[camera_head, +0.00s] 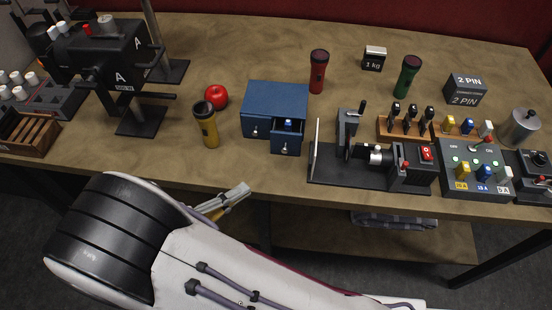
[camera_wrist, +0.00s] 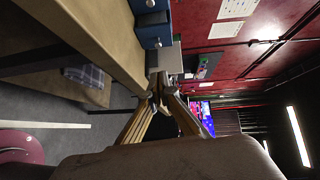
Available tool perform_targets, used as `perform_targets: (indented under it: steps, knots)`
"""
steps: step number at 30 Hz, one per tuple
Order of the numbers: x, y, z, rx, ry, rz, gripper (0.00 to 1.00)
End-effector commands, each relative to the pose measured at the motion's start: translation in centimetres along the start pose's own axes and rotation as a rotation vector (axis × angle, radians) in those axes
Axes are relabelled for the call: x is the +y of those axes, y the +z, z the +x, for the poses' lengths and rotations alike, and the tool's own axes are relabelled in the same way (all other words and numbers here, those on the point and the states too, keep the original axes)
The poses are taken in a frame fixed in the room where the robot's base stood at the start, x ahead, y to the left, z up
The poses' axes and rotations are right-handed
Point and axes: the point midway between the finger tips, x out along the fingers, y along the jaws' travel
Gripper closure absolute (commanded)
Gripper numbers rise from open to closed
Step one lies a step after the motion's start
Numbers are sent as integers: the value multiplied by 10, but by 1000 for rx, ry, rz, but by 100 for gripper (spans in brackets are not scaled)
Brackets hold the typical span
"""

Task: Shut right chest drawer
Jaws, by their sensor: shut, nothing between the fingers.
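A blue chest (camera_head: 275,97) with two front drawers stands near the middle of the table. Its left drawer (camera_head: 255,128) looks shut. Its right drawer (camera_head: 286,144) is pulled out towards the front edge, with a small blue and white object (camera_head: 288,125) inside. The chest's drawer fronts (camera_wrist: 154,28) also show at the top of the wrist view, turned sideways. My gripper (camera_head: 243,190) is shut and empty at the table's front edge, in front and to the left of the open drawer, apart from it. Its fingertips also show in the wrist view (camera_wrist: 158,86).
A dark machine with an upright plate (camera_head: 315,147) stands close right of the open drawer. The table strip in front is clear.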

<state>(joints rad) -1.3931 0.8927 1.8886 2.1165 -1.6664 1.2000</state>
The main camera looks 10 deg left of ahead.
Motion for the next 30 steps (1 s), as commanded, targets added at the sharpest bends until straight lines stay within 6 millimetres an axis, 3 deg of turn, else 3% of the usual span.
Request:
perform_targets:
  steps: [5, 17, 23, 30]
  knots:
    - [2, -9, -6, 20, -29, -1, 100]
    - [2, -8, -5, 20, -27, -1, 100]
    - [1, -9, 5, 21, -27, -1, 100]
    - [0, -9, 32, 23, -27, -1, 100]
